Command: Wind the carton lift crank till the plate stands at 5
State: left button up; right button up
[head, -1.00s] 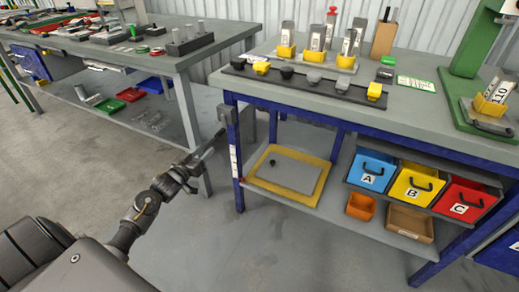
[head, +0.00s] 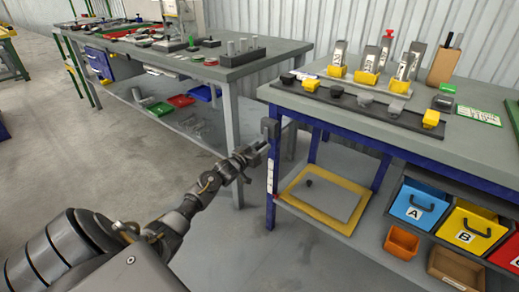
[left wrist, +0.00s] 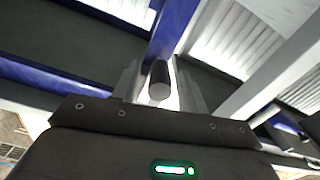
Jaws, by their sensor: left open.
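The carton lift's grey plate (head: 325,198) sits low inside a yellow frame on the lower shelf of the right bench. A white scale strip (head: 270,180) runs down the blue front leg, with a small red mark near its lower end; its numbers are too small to read. The grey crank (head: 270,128) is at the top of that leg. My left gripper (head: 262,147) is right at the crank, partly hiding it. In the left wrist view, the dark round crank handle (left wrist: 160,80) stands between my open fingers, with light showing beside it. My right gripper is out of view.
The blue leg (head: 271,205) stands close to my left gripper. Bins A (head: 418,203) and B (head: 469,230) hang under the bench top, with an orange tray (head: 401,242) below. Another bench (head: 255,62) stands at the left. The floor between is clear.

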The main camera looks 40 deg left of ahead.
pick_arm(q)
jog(key=shift+w, duration=0.15)
jog(key=shift+c, duration=0.4)
grip_shut()
